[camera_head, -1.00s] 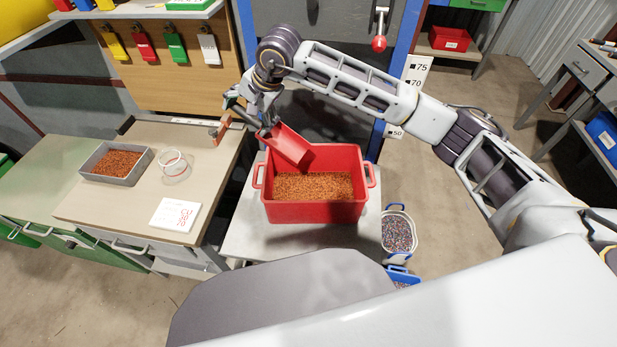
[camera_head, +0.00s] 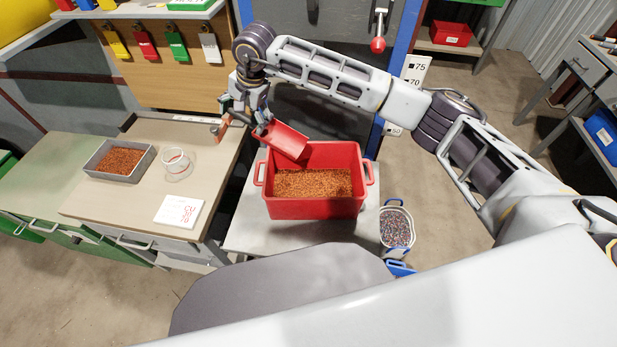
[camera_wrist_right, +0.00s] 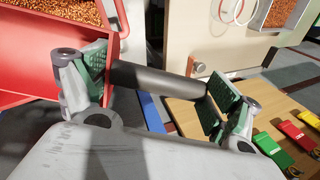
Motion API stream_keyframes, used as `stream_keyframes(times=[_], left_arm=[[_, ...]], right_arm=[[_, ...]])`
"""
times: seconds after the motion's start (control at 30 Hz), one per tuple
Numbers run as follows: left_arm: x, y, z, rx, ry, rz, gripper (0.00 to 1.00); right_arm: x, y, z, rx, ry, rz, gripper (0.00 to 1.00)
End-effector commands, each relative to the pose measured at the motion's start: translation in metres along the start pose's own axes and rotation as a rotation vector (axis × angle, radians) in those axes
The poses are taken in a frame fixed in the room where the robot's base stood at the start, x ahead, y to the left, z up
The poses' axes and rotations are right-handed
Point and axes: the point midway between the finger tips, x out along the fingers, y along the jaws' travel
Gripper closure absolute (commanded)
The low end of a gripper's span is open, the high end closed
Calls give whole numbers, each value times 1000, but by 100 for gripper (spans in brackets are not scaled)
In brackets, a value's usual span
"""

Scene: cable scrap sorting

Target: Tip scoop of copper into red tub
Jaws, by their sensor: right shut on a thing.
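The red tub (camera_head: 313,208) stands on a grey surface, with copper granules (camera_head: 313,183) spread across its inside. My right gripper (camera_head: 256,118) is at the tub's back left corner, shut on the red scoop (camera_head: 283,141). The scoop slants down to the right, with its lower end over the tub's back left part. My left gripper is not in view.
A bench on the left holds a grey tray (camera_head: 120,178) of copper granules, a clear round dish (camera_head: 178,172) and a card (camera_head: 180,211). A pale bucket of mixed scrap (camera_head: 397,212) stands right of the tub. A blue-framed panel rises behind.

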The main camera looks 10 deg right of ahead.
Motion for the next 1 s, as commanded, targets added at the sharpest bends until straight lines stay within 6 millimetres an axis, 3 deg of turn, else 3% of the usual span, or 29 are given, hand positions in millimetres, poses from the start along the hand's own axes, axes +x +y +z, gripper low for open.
stream_keyframes(times=[0.03,0.63,1.0], left_arm=[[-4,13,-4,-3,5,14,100],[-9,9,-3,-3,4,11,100],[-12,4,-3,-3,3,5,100]], right_arm=[[-1,-3,1,-1,0,14,80],[4,-5,0,-1,0,74,80],[-13,-12,0,-1,1,72,80]])
